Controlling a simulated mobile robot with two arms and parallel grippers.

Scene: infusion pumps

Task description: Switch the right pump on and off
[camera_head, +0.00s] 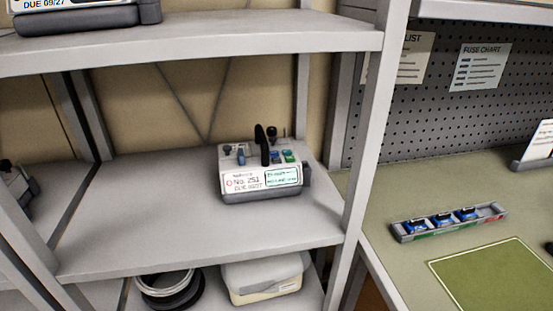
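One whole pump (262,176) stands upright on the middle shelf, toward its right end. It has a white label reading No. 251, a green-edged label, blue and green parts and dark knobs on top, and a dark upright piece. Part of another device (85,14) with a label reading DUE 09/27 shows at the top left edge, on the upper shelf. Another dark device (17,190) is cut off at the left edge. I cannot tell which of these is the right pump, or whether any is on. Neither of my grippers is in view.
The middle shelf (160,220) is bare left of the pump. A shelf post (366,150) separates it from the workbench at right. The bench holds a tray (450,222) with blue items and a green mat (495,272). A coiled cable (168,288) and white box (262,278) sit below.

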